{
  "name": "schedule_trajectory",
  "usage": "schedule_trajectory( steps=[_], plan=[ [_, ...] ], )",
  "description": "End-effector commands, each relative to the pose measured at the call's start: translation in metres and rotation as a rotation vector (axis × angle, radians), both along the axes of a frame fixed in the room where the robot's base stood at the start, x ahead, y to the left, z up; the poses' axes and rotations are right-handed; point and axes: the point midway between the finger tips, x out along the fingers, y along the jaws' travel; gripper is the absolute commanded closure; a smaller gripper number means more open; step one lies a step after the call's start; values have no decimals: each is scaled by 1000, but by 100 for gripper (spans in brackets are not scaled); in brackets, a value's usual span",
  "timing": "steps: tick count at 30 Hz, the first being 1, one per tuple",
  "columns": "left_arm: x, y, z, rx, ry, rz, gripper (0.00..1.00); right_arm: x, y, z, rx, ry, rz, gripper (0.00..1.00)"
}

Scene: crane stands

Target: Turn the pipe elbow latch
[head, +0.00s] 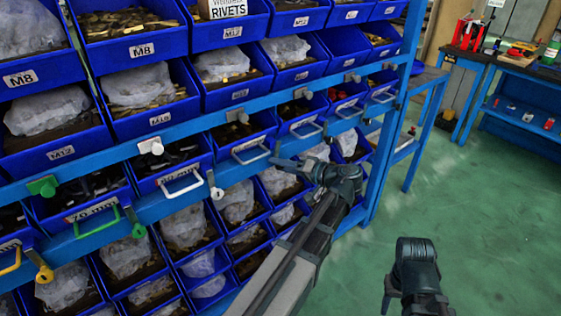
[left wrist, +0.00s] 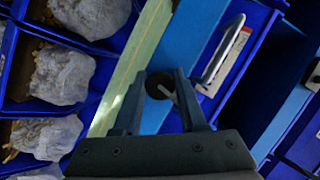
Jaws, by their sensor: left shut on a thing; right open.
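My left gripper (head: 277,162) reaches left to the lower blue rail of the bin rack in the head view. In the left wrist view its fingers (left wrist: 164,78) are shut on a latch (left wrist: 158,84) with a dark round body and a short light lever, set on the blue rail. A pale drawer handle (left wrist: 222,50) with a white label is beside it. In the head view the gripper hides this latch. I cannot read a label that names it as the pipe elbow latch. My right gripper (head: 389,290) is open, low at the right, away from the rack.
Other latches sit along the rails: white (head: 152,147), grey (head: 215,186), green (head: 42,186) and yellow (head: 43,272). Drawer handles (head: 180,182) stick out nearby. Blue bins of hardware (head: 132,45) fill the rack. The green floor (head: 470,210) is clear at right, before a workbench (head: 505,62).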

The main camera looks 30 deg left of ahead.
Motion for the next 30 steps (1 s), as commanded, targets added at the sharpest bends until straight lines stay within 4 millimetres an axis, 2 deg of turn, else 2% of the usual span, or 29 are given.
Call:
schedule_trajectory(
  steps=[9, 24, 25, 29, 30],
  plan=[
    [-1, 0, -1, -41, -87, 1, 100, 0, 0, 7, 0, 0, 0, 50],
    [-1, 0, -1, -47, -100, 2, 100, 0, 0, 7, 0, 0, 0, 50],
    [-1, 0, -1, -46, -99, 1, 55, 0, 0, 7, 0, 0, 0, 50],
    [-1, 0, -1, -45, -100, 1, 32, 0, 0, 7, 0, 0, 0, 50],
    [-1, 0, -1, -45, -100, 1, 29, 0, 0, 7, 0, 0, 0, 50]
  ],
)
